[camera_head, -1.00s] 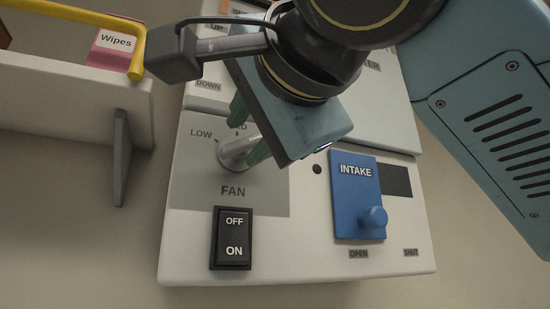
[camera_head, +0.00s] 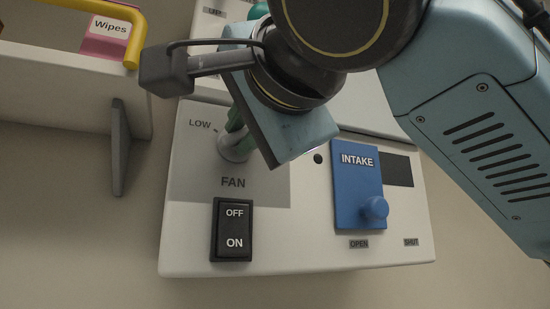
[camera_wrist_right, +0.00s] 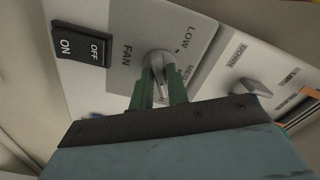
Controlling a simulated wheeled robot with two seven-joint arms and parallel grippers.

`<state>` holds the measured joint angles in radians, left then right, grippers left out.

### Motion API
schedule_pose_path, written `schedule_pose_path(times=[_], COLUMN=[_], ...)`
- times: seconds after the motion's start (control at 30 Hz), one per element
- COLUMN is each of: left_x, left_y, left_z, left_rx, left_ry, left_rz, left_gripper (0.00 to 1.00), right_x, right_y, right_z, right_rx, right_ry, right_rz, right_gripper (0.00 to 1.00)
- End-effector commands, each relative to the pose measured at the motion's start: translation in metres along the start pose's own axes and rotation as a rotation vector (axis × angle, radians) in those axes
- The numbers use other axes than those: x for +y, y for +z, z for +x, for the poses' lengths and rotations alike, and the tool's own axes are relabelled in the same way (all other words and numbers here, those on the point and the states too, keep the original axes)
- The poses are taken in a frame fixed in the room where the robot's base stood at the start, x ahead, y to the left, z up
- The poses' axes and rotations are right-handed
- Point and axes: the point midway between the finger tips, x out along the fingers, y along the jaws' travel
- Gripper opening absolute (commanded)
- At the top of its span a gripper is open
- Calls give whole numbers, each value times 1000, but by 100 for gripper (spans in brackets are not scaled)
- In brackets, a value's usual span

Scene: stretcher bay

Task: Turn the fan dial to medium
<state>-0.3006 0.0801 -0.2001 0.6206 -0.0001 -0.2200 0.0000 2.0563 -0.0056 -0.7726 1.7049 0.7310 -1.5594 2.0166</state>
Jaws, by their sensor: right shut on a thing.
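The fan dial (camera_head: 234,148) is a grey round knob with a lever, on the grey FAN panel (camera_head: 190,180). It also shows in the right wrist view (camera_wrist_right: 157,58). My right gripper (camera_head: 240,128) has its green fingers shut on the dial's lever; in the right wrist view the fingers (camera_wrist_right: 158,92) stand on either side of it. The LOW mark (camera_head: 199,125) is visible. The MED mark (camera_wrist_right: 186,76) shows in the right wrist view, beside the dial. The fingers partly hide the lever, so I cannot tell its exact setting. My left gripper is out of view.
The black OFF/ON switch (camera_head: 232,229) is below the dial. A blue INTAKE slider (camera_head: 357,190) with a knob is to the right. A wall shelf (camera_head: 60,95) with a Wipes box (camera_head: 107,32) is at the left. The DOWN lever (camera_wrist_right: 248,87) is near my right gripper.

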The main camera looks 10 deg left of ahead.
Motion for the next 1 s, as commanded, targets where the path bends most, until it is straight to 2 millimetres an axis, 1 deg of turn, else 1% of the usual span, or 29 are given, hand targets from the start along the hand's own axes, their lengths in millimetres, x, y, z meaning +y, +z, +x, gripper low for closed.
schedule_pose_path(times=[0.17,0.37,0.7,1.0], left_x=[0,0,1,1], left_y=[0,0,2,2], left_z=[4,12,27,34], left_rx=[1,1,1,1], left_ry=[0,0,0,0], left_rz=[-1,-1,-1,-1], left_gripper=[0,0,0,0], right_x=[1,3,4,4], right_y=[1,2,2,2], right_z=[0,0,0,0], right_rx=[-2,-2,-4,-5], right_ry=[1,3,2,3], right_rz=[-38,-150,-456,-731], right_gripper=[0,0,0,0])
